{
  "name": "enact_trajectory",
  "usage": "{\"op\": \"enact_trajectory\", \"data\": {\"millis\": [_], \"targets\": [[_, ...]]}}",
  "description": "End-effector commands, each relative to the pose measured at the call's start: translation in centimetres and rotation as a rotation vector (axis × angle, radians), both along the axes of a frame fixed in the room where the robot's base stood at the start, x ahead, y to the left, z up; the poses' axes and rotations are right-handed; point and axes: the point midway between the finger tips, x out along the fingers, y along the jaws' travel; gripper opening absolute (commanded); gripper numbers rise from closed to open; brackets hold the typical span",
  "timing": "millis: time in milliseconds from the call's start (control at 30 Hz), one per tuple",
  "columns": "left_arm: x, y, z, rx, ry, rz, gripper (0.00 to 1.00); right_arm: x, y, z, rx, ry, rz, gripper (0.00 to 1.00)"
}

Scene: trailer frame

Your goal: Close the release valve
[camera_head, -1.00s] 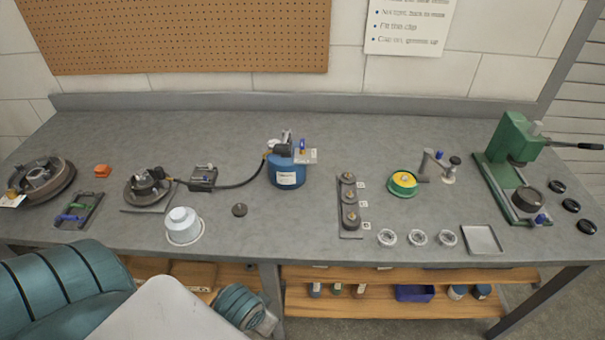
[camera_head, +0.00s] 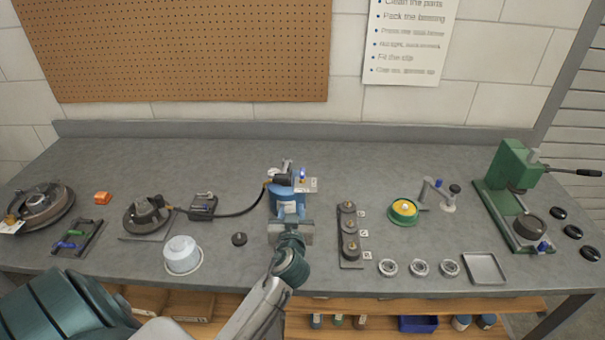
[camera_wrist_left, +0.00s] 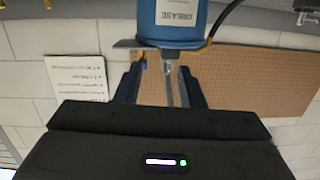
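The blue grease canister (camera_head: 283,189) stands at the back middle of the bench, with a hose on its left. On its top are metal fittings, a small blue handle (camera_head: 302,173) that may be the release valve, and a pale tag (camera_head: 306,185). My left gripper (camera_head: 290,206) is in front of the canister and hides its lower front. In the left wrist view the canister (camera_wrist_left: 172,20) is at the top, upside down. The left gripper (camera_wrist_left: 165,75) is open there, with a metal fitting (camera_wrist_left: 168,68) seen between its fingers; contact cannot be told. My right gripper is out of view.
The hose (camera_head: 238,211) runs to a grey block (camera_head: 203,206) and a hub (camera_head: 147,214). A white tub (camera_head: 182,256) and a dark cap (camera_head: 239,239) lie left of my arm. A rack of parts (camera_head: 349,235) stands close on the right.

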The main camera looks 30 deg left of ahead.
Motion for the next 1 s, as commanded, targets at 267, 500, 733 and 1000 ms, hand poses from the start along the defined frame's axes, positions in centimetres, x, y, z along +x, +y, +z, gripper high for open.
{"op": "enact_trajectory", "data": {"millis": [267,500,733,1000], "targets": [[4.4,-0.1,2.7,0.043,-0.14,-0.048,0.35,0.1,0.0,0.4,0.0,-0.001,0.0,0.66],[7.7,2.0,3.0,0.046,-0.137,-0.047,0.35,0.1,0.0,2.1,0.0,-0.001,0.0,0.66],[11.1,4.1,2.8,0.043,-0.135,-0.046,0.35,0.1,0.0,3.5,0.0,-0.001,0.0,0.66],[12.9,5.1,2.5,0.041,-0.137,-0.047,0.35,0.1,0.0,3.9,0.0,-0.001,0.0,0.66]]}}
